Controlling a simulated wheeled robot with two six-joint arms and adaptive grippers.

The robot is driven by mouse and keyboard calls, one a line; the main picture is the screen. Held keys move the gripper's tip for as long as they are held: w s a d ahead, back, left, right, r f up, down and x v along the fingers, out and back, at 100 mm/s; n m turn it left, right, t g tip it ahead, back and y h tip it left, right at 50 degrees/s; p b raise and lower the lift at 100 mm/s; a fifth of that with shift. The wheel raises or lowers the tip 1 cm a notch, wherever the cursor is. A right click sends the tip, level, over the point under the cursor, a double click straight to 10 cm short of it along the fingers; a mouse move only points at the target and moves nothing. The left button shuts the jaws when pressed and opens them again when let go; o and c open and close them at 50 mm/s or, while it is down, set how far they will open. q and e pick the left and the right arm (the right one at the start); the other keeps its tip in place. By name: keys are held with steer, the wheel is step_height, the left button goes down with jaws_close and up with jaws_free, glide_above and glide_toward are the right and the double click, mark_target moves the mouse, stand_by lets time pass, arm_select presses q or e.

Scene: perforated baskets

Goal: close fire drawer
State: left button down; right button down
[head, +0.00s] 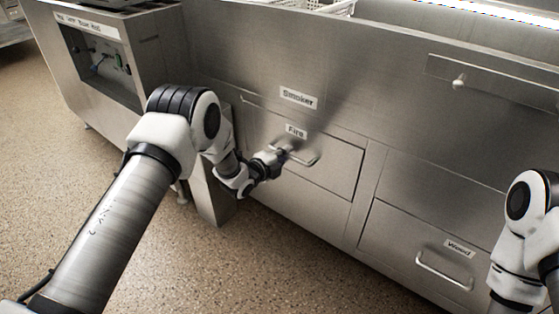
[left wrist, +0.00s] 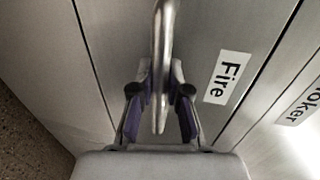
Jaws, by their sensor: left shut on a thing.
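The fire drawer (head: 337,170) is a steel front with a white "Fire" label (head: 296,131) in the middle of the head view. Its bar handle (head: 309,161) sits below the label. My left gripper (head: 286,153) is at the left part of this handle. In the left wrist view the handle (left wrist: 162,35) runs down between the two fingers of my left gripper (left wrist: 161,100), which is shut on it. The label also shows there (left wrist: 228,77). I cannot tell how far the drawer stands out. My right arm shows at the right edge, its gripper out of view.
A "Smoker" label (head: 298,97) is above the fire drawer. A "Wood" drawer (head: 405,232) with its own handle (head: 444,270) is at lower right. A control box (head: 100,55) juts out at upper left. The speckled floor (head: 255,270) in front is clear.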

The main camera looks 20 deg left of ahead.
arm_select(q)
steer(key=c, duration=1.3)
jaws_free()
steer(key=shift+w+r, duration=0.15)
steer(key=shift+w, duration=0.05)
steer(key=shift+o, duration=0.8)
steer(key=shift+d, duration=0.15)
steer(key=v, duration=1.2)
